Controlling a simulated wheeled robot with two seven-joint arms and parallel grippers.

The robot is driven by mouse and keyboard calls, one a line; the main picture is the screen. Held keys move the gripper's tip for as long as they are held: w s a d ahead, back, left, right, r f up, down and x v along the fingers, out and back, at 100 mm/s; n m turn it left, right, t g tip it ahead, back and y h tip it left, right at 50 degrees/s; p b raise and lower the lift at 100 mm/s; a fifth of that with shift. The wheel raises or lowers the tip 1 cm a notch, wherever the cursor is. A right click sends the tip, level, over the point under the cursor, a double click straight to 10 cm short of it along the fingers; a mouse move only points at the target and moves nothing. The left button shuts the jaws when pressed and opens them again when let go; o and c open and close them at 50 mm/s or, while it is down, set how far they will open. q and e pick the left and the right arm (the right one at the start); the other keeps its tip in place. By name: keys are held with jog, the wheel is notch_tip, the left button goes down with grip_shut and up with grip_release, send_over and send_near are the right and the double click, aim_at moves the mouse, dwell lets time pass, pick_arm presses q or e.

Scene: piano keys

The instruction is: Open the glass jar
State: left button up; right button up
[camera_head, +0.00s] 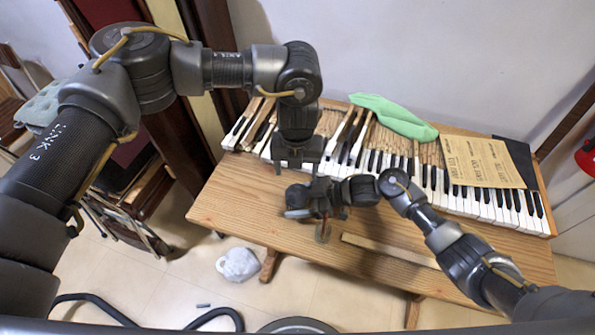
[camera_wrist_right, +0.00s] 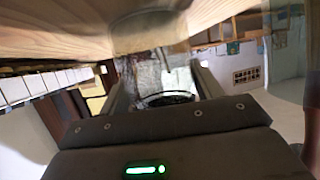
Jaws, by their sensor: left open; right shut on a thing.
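My left gripper (camera_head: 298,166) is open, pointing down over the left part of the keyboard, a little behind the right gripper and apart from the jar.
The wooden table (camera_head: 235,207) carries a row of piano keys (camera_head: 465,200), some lifted at the left. A green cloth (camera_head: 395,117), brown paper sheets (camera_head: 483,160) and a long wooden strip (camera_head: 385,250) lie on it. A white bag (camera_head: 238,264) is on the floor.

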aim_at(298, 194)
pick_arm(q)
jog(key=n, duration=0.3)
jog(key=s+n, duration=0.1)
jog(key=n, duration=0.2)
jog(key=shift+n, duration=0.3)
jog(key=n, duration=0.4)
jog(key=shift+s+d+g, duration=0.15)
jog(key=shift+g, duration=0.15)
jog(key=shift+f, duration=4.05)
jog(key=c, duration=0.8)
jog(key=n, duration=0.6)
jog(key=shift+n, duration=0.3)
pick_arm(e)
jog(key=shift+w, duration=0.1)
pick_arm(q)
jog(key=shift+r, duration=0.25)
jog(key=shift+r, duration=0.85)
